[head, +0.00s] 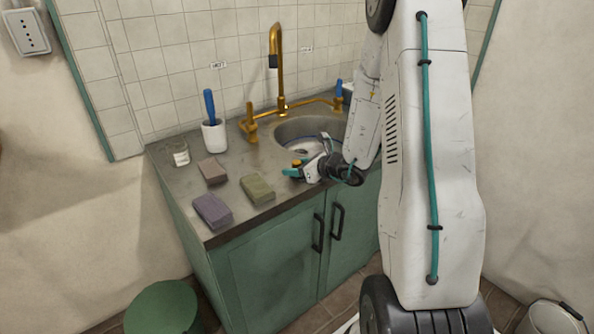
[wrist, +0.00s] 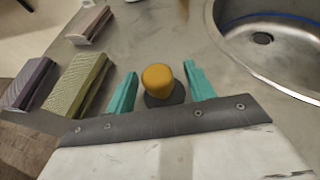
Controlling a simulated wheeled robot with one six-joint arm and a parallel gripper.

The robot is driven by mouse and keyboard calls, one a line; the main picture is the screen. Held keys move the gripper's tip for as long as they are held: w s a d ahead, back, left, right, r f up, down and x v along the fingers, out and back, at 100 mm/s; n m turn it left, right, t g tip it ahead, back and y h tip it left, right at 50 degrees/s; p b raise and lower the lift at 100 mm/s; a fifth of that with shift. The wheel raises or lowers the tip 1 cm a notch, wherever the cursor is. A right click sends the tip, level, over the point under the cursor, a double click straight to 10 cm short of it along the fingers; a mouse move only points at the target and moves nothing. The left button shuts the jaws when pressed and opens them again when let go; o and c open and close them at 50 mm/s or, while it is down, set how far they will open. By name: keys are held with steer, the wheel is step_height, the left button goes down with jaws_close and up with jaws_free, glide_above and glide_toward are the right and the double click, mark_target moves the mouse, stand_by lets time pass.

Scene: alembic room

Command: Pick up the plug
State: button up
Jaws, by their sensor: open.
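The plug has a rounded yellow-orange knob on a dark grey disc and stands on the grey counter beside the sink. The plug (wrist: 158,82) shows in the wrist view between the two teal fingers of my gripper (wrist: 160,88). The fingers are open, one on each side of the knob, with a gap to it on both sides. In the head view the plug (head: 297,162) is a small orange spot by my gripper (head: 291,171). Part of its disc is hidden behind my gripper's body in the wrist view.
The sink (head: 300,130) lies behind my gripper, with a brass tap (head: 279,70). A green sponge (head: 257,189), a purple sponge (head: 212,211) and a brown sponge (head: 212,172) lie to the left.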

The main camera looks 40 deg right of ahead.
steer(key=c, duration=1.1)
steer(key=shift+r, duration=0.15)
